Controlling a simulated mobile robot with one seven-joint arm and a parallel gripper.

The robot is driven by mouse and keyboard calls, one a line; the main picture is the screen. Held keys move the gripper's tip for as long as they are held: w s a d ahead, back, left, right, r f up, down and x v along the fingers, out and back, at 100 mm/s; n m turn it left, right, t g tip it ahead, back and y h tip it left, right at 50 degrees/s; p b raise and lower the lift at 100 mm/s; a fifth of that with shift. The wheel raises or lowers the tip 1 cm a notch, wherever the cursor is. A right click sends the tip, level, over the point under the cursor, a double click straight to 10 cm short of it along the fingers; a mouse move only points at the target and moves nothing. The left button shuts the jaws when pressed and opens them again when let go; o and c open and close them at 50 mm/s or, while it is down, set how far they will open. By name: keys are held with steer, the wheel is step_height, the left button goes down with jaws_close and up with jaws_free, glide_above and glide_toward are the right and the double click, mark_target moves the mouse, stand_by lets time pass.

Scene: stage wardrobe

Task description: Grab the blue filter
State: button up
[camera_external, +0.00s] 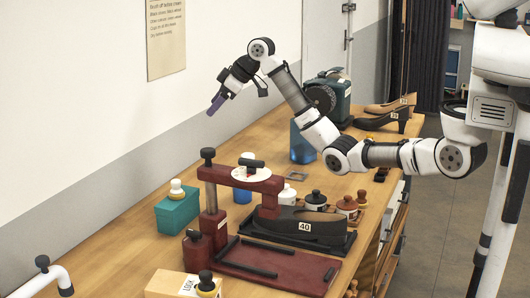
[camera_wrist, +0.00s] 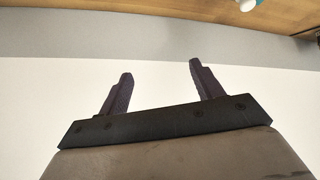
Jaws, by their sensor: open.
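My gripper (camera_external: 216,105) is raised above the back of the wooden bench, near the wall and pointing down to the left. In the wrist view its two dark fingers (camera_wrist: 160,68) stand apart with nothing between them. I cannot tell for sure which thing is the blue filter. A translucent blue upright piece (camera_external: 302,146) stands on the bench to the right of my gripper and below it, partly behind my arm. A small flat framed square (camera_external: 297,175) lies in front of it. A blue cylinder (camera_external: 243,192) with a pale top stands behind the red press, partly hidden.
A teal box (camera_external: 177,213), several small jars, a grinder (camera_external: 327,97) and dark shoes (camera_external: 380,121) also stand on the bench. The bench's left back part is fairly clear.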

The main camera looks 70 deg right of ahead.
mark_target(251, 155)
steer(key=s+d+f+m+g+h, duration=0.1)
steer(key=s+d+f+m+g, duration=0.15)
steer(key=d+f, duration=0.5)
steer(key=s+d+f+m+g+h, duration=0.1)
steer(key=s+d+f+m, duration=0.25)
steer(key=d+f, duration=0.4)
steer(key=shift+n, duration=0.5)
steer(key=f, duration=0.1)
steer(key=w+d+f, duration=0.1)
steer(key=f, duration=0.1)
steer(key=w+d+f, duration=0.1)
steer(key=f, duration=0.1)
steer(key=shift+w+f, duration=0.45)
steer(key=shift+f, duration=0.2)
steer(key=b+x, duration=0.4)
steer(key=b, duration=0.1)
steer(key=shift+s+a+f, duration=0.15)
steer(key=shift+a+f, duration=0.1)
steer(key=shift+f, duration=0.15)
steer(key=shift+w+f, duration=0.2)
steer(key=shift+f, duration=0.1)
steer(key=shift+r, duration=0.1)
steer(key=c, duration=1.1)
steer(key=shift+r, duration=0.1)
